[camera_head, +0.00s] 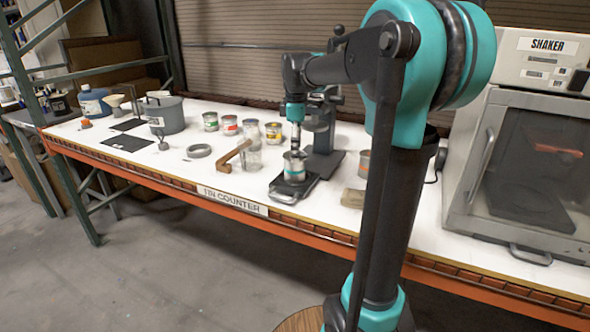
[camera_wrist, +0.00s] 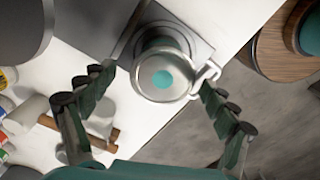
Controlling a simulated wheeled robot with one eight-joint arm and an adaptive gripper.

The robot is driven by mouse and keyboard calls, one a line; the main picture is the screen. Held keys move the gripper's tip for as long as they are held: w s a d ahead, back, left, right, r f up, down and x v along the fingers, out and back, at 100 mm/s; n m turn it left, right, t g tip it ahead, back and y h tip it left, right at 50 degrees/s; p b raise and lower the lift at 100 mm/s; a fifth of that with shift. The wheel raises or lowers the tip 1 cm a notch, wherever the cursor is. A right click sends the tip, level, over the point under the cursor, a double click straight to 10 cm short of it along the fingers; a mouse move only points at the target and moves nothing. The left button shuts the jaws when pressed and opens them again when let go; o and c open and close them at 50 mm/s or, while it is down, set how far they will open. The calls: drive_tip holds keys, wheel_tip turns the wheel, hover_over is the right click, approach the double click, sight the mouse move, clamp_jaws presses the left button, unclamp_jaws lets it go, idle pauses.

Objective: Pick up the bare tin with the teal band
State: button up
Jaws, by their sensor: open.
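A bare metal tin (camera_head: 295,169) with a teal band stands upright on a dark flat stand (camera_head: 305,193) near the counter's front edge. In the wrist view its round lid (camera_wrist: 150,88) shows from above with a teal dot in the middle. My gripper (camera_head: 295,148) is directly above the tin, pointing down. In the wrist view my gripper (camera_wrist: 157,81) is open, with one finger on each side of the lid and a gap on both sides. I cannot tell how far down the tin the fingertips reach.
A dark press-like stand (camera_head: 322,140) rises close behind. A wooden-handled tool (camera_head: 232,155) and clear container (camera_head: 252,161) are left. Several labelled tins (camera_head: 229,125) stand further back. A tan block (camera_head: 352,198) and a tin with an orange band (camera_head: 364,164) are right, near the shaker (camera_head: 520,150).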

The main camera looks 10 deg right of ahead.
sight(295, 167)
drive_tip(key=shift+s+a+f, duration=0.1)
drive_tip(key=shift+f, duration=1.55)
drive_tip(key=shift+s+a+f, duration=0.1)
drive_tip(key=shift+f, duration=1.55)
drive_tip(key=shift+c, duration=0.4)
drive_tip(key=c, duration=1.5)
drive_tip(key=shift+r, duration=0.25)
